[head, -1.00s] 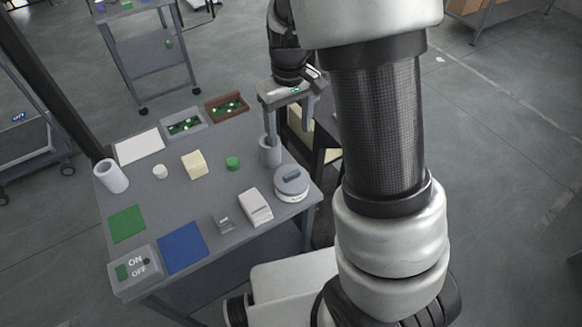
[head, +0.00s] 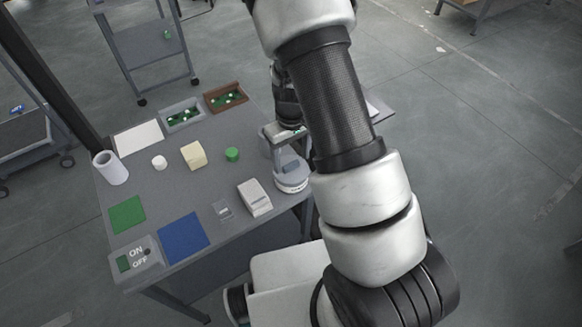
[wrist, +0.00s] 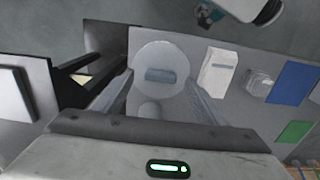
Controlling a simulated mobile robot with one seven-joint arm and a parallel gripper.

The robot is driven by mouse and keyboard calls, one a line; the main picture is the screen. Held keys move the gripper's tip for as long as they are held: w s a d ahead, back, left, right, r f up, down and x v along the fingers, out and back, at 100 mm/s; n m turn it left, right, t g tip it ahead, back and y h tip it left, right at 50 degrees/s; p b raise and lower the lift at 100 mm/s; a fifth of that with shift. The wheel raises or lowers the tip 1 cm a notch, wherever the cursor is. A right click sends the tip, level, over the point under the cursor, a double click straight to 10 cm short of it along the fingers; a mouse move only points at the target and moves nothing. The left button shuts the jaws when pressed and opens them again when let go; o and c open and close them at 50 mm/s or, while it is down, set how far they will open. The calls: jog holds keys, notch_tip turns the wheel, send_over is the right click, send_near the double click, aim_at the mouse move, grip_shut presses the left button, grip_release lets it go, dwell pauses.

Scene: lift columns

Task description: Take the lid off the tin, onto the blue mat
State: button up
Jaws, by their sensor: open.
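The round tin (head: 291,185), pale with a grey-blue lid, stands at the table's right edge in the head view. The wrist view looks down on the lid (wrist: 160,54) and its raised bar handle (wrist: 160,75). My gripper (head: 284,160) is open and empty above the tin. In the wrist view its fingers show either side of the lid, with the handle between them; I cannot tell the height gap. The blue mat (head: 184,243) lies bare at the table's front left, and at the right of the wrist view (wrist: 290,84).
A white box (head: 255,198) and a small grey block (head: 222,210) stand between tin and mat. A grey cylinder (wrist: 149,110) is close beside the tin.

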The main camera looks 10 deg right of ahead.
jog(key=shift+f, duration=0.75)
jog(key=c, duration=1.1)
